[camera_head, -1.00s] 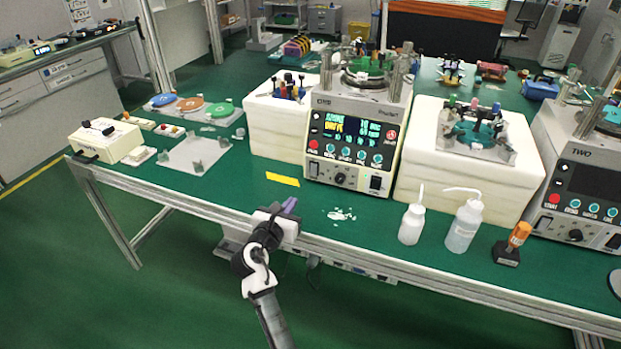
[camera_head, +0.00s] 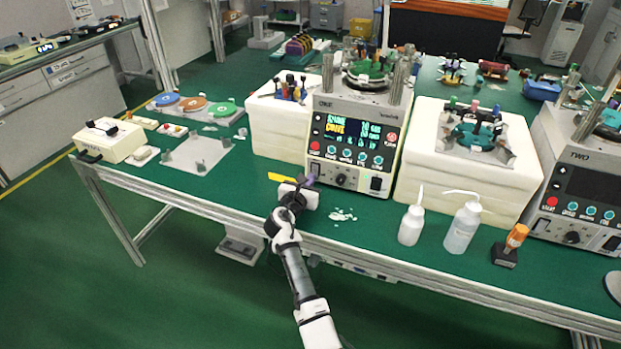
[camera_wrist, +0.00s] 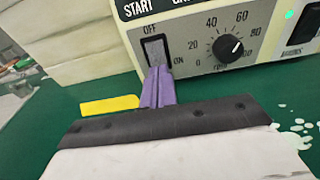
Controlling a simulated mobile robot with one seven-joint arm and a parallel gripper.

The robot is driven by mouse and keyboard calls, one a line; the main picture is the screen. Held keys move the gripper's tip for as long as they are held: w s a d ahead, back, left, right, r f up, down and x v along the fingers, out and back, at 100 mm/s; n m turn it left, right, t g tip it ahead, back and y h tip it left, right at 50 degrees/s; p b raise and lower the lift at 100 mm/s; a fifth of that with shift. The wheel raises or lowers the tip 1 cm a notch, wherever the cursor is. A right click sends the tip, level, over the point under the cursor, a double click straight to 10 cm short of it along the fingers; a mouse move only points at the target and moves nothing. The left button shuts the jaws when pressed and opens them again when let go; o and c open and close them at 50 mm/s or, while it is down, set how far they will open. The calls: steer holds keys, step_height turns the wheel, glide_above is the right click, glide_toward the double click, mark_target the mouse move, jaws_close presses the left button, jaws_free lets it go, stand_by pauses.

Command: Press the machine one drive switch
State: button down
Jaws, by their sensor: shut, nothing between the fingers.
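Machine one (camera_head: 333,108) stands on the green bench with its display lit. Its drive switch (camera_wrist: 155,48) is a grey rocker in a dark frame marked OFF above and ON at the lower right. My gripper (camera_wrist: 158,72) is shut and empty, its purple fingers together and pointing at the lower end of the rocker. In the head view my gripper (camera_head: 309,180) is just in front of the lower left of the machine's panel. The fingertips overlap the switch's lower edge in the wrist view; I cannot tell whether they touch it.
A speed knob (camera_wrist: 228,48) sits right of the switch, and a green-lit rocker (camera_wrist: 305,25) is farther right. A yellow strip (camera_wrist: 110,105) lies on the bench to the left. White bottles (camera_head: 412,225) stand to the right. Machine two (camera_head: 590,180) is at the far right, its display dark.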

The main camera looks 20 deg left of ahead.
steer(key=shift+w, duration=0.35)
steer(key=shift+f, duration=0.1)
steer(key=shift+w+f+b, duration=0.2)
steer(key=shift+f+b, duration=0.15)
steer(key=shift+b, duration=0.65)
steer(key=shift+r+p, duration=0.35)
steer(key=s, duration=0.4)
steer(key=s+b, duration=0.1)
steer(key=s, duration=0.4)
steer(key=s+r, duration=0.1)
steer(key=s, duration=0.4)
steer(key=shift+a, duration=0.25)
